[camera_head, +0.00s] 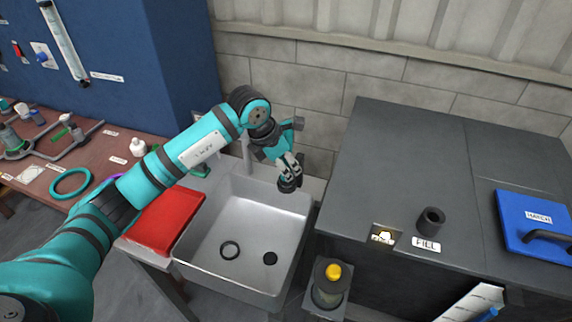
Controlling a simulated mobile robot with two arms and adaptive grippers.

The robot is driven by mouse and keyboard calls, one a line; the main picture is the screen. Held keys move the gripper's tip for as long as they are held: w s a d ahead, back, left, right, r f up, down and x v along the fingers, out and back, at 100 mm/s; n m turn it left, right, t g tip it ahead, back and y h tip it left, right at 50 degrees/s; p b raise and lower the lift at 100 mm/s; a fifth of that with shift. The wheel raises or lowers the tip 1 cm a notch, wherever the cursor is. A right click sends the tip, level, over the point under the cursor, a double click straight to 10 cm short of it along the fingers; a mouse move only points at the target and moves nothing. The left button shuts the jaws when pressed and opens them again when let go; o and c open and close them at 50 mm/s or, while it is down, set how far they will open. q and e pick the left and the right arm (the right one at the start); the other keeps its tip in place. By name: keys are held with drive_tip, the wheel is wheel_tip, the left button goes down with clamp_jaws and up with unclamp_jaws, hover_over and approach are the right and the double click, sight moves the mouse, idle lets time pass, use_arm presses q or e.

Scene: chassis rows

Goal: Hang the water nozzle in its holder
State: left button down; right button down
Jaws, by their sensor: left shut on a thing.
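My left gripper (291,168) is above the back right corner of the metal sink (235,215), pointing down. It is shut on a small dark piece, the water nozzle (289,184), which hangs below the fingertips near the sink's right rim. The gripper covers part of the nozzle. I cannot tell whether the nozzle touches the rim, and I cannot make out its holder clearly. My right gripper is not in view.
A red tray (166,221) lies left of the sink. A grey cabinet with a FILL port (430,221) and a blue hatch (537,224) stands right. A yellow-topped canister (332,283) is in front.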

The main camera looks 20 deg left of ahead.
use_arm(q)
drive_tip(key=shift+f+b, duration=0.3)
drive_tip(key=shift+f, duration=0.15)
drive_tip(key=c, duration=0.9)
unclamp_jaws()
drive_tip(key=shift+r, duration=0.1)
drive_tip(key=v, duration=1.2)
drive_tip(key=shift+a, duration=0.1)
